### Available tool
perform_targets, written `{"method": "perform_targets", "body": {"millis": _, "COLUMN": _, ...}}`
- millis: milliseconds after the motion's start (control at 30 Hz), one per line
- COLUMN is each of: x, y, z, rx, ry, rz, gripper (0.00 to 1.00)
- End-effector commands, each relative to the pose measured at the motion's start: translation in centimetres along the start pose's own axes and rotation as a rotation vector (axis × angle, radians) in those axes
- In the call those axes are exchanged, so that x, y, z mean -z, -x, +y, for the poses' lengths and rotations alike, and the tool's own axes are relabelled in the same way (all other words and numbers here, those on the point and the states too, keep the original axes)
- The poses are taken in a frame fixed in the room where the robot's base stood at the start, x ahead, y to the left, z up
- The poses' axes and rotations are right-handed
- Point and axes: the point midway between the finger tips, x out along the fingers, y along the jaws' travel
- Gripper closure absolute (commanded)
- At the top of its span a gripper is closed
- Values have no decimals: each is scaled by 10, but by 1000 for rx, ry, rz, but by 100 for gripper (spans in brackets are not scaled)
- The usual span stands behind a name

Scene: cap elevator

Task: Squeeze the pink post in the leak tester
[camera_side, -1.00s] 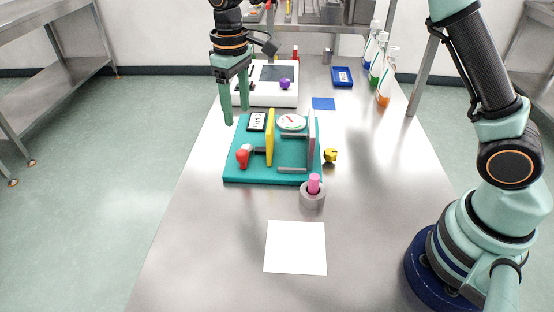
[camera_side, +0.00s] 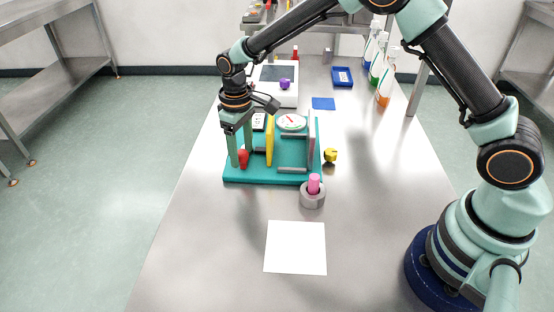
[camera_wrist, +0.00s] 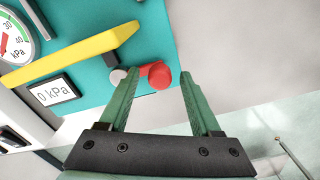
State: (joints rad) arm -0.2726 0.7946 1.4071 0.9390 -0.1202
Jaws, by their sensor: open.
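The pink post (camera_side: 314,183) stands upright in a grey round holder (camera_side: 313,200) on the table, in front of the leak tester's right corner. The leak tester has a teal base (camera_side: 272,177), a yellow plate (camera_side: 270,136), a grey plate (camera_side: 311,138), a round dial (camera_side: 292,122) and a red ball-shaped knob (camera_side: 244,160) at the left. My gripper (camera_side: 241,158) is open and empty of the post. In the wrist view, the red knob (camera_wrist: 159,75) shows between its fingertips (camera_wrist: 159,74); I cannot tell whether they touch it. The wrist view does not show the post.
A yellow knob-like piece (camera_side: 331,155) lies right of the tester. A white square (camera_side: 295,248) lies in front. A white device (camera_side: 275,97), a blue tray (camera_side: 342,77) and spray bottles (camera_side: 384,86) are behind. The front left table area is clear.

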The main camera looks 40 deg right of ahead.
Motion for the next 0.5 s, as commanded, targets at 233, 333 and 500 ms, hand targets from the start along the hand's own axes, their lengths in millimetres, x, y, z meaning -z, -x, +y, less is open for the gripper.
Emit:
{"method": "perform_targets", "body": {"millis": 233, "x": 0, "y": 0, "z": 0, "rx": 0, "ry": 0, "rz": -1, "gripper": 74}}
{"method": "perform_targets", "body": {"millis": 333, "x": 0, "y": 0, "z": 0, "rx": 0, "ry": 0, "rz": -1, "gripper": 100}}
{"method": "perform_targets", "body": {"millis": 500, "x": 0, "y": 0, "z": 0, "rx": 0, "ry": 0, "rz": -1, "gripper": 100}}
